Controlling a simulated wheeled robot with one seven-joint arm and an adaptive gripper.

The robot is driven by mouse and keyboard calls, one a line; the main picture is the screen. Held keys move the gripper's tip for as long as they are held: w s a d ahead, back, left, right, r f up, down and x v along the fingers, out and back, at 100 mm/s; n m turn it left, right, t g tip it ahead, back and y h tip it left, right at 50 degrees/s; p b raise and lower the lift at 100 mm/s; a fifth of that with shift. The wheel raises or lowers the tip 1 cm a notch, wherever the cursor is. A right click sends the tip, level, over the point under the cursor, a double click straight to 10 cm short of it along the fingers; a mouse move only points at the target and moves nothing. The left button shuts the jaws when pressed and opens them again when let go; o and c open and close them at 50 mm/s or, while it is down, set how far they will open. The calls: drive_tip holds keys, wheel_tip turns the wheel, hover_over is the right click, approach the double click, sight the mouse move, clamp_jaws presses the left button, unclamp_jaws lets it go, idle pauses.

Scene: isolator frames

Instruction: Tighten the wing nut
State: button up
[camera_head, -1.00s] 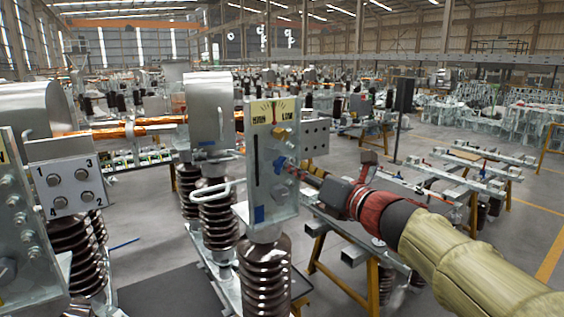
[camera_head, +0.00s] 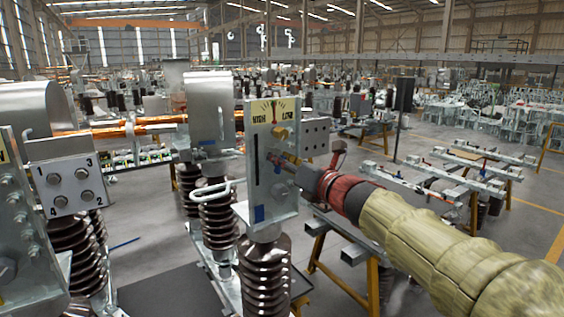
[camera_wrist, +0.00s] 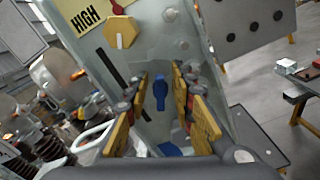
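The wing nut (camera_wrist: 160,92) is a small blue piece on the face of the grey metal panel (camera_wrist: 150,60). In the wrist view it stands upright between my two fingers. My gripper (camera_wrist: 160,85) is open, with one yellow-padded finger to the left and one to the right of the wing nut. A gap shows on each side, so the fingers do not appear to touch it. In the head view my gripper (camera_head: 284,160) is at the right part of the panel's face, and its fingers largely cover the wing nut there.
A yellow hexagonal knob (camera_wrist: 120,32) is above the wing nut, under a HIGH/LOW gauge (camera_head: 270,112). A dark vertical slot (camera_head: 256,155) is to the left. A second blue piece (camera_head: 259,214) is lower on the panel.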

clamp_jaws()
